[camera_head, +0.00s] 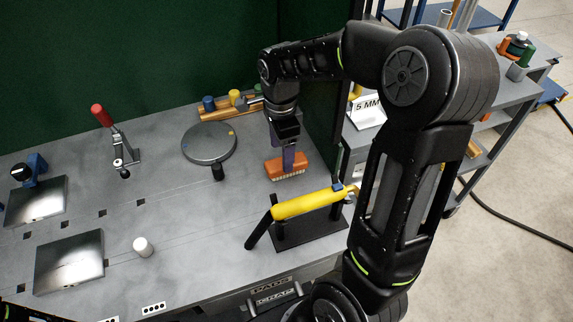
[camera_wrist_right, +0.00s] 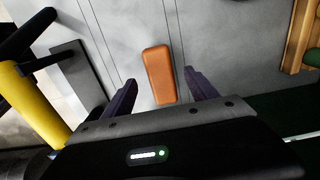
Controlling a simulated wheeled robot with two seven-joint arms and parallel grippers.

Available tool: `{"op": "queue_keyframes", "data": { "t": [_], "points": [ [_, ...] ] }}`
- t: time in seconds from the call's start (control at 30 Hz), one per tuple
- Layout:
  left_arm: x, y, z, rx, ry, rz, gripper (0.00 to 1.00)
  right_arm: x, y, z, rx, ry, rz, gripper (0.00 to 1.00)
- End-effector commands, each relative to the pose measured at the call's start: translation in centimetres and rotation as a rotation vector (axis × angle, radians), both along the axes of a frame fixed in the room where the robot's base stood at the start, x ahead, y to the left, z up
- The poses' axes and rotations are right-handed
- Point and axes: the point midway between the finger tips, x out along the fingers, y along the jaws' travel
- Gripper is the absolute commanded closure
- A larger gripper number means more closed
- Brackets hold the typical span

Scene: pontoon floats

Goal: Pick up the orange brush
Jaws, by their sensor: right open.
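The orange brush (camera_head: 285,167) lies on the grey metal table (camera_head: 165,195), right of the round grey disc, with pale bristles along its lower edge. My right gripper (camera_head: 288,160) is directly above and behind it, pointing down. In the right wrist view the orange brush (camera_wrist_right: 159,74) lies ahead of and between the two dark purple fingers of my right gripper (camera_wrist_right: 160,97). The fingers are apart and nothing is clamped between them. Whether they reach down beside the brush is hard to tell. My left gripper is not in view.
A yellow cylindrical tool (camera_head: 310,203) on a black stand is just in front of the brush. A round grey disc (camera_head: 208,142) and a wooden rack (camera_head: 228,108) with coloured pieces are to the left and behind. A dark green panel (camera_head: 130,55) closes the back.

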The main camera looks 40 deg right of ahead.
Motion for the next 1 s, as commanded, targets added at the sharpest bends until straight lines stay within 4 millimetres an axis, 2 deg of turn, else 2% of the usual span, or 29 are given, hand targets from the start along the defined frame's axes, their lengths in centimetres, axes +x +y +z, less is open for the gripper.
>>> {"op": "queue_keyframes", "data": {
  "t": [0.33, 0.53, 0.7, 1.0],
  "points": [
    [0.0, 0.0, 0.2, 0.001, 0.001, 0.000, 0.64, -0.1, 0.0, -0.4, 0.000, 0.003, -0.001, 0.33],
    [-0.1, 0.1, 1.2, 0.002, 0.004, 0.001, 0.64, 0.0, 0.3, -3.0, 0.002, 0.007, -0.001, 0.33],
    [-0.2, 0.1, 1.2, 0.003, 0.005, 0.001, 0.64, 0.1, 0.3, -5.0, 0.001, 0.002, -0.002, 0.33],
    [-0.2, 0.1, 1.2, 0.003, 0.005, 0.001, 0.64, 0.1, 0.3, -5.2, 0.000, 0.000, -0.001, 0.33]
  ]
}}
